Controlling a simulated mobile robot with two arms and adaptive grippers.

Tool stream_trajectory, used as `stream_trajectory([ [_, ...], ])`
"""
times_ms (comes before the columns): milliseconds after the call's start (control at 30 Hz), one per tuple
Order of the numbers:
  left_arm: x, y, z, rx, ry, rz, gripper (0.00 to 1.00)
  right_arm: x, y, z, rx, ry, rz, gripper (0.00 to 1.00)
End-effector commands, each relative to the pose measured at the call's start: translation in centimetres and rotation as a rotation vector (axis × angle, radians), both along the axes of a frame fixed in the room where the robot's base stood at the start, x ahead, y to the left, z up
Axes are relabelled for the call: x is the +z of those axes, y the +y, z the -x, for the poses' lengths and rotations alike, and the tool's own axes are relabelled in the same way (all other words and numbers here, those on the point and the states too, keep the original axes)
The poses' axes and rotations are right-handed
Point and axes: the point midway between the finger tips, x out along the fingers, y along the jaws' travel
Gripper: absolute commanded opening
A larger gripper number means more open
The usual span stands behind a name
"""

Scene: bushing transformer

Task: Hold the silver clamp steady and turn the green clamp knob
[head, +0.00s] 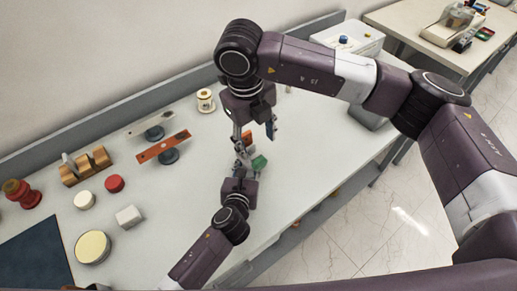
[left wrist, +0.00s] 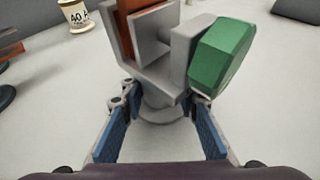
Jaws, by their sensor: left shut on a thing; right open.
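The silver clamp (left wrist: 143,50) stands upright on the bench, its round post between the fingers of my left gripper (left wrist: 160,130). The gripper is shut on that lower part. The green clamp knob (left wrist: 222,55) sits on the clamp's right side in the left wrist view. It also shows in the head view (head: 259,162), just beyond the left gripper. A copper-brown piece (left wrist: 125,22) sits in the clamp's jaw. My right gripper (head: 254,134) is open, pointing down above and behind the clamp in the head view; its fingers partly hide the clamp there. Whether they touch it cannot be told.
A label-bearing spool (head: 205,101) stands behind the grippers. Two bar-shaped pieces, one orange (head: 163,147), a wooden block (head: 85,165), a red disc (head: 115,184) and a white block (head: 129,216) lie to the left. The bench's front edge is close on the right.

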Motion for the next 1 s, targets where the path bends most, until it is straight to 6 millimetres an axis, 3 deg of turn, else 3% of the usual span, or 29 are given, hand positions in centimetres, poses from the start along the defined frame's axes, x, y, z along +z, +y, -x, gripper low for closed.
stream_trajectory([
  [33, -0.8, 0.2, 0.4, 0.004, 0.015, -0.005, 0.0, 0.4, 0.1, 0.0, 0.0, -0.001, 0.0, 0.51],
  [567, -0.8, 0.2, 0.4, 0.004, 0.015, -0.005, 0.0, 0.5, -0.3, 0.1, -0.002, 0.001, -0.029, 0.51],
  [800, -0.8, 0.3, 0.3, 0.005, 0.016, -0.004, 0.0, -1.0, -2.4, 0.6, -0.013, -0.023, -0.223, 0.51],
  [1000, -0.8, 0.2, 0.3, 0.004, 0.015, -0.005, 0.0, -1.1, -4.6, 1.2, -0.019, -0.088, -0.379, 0.51],
])
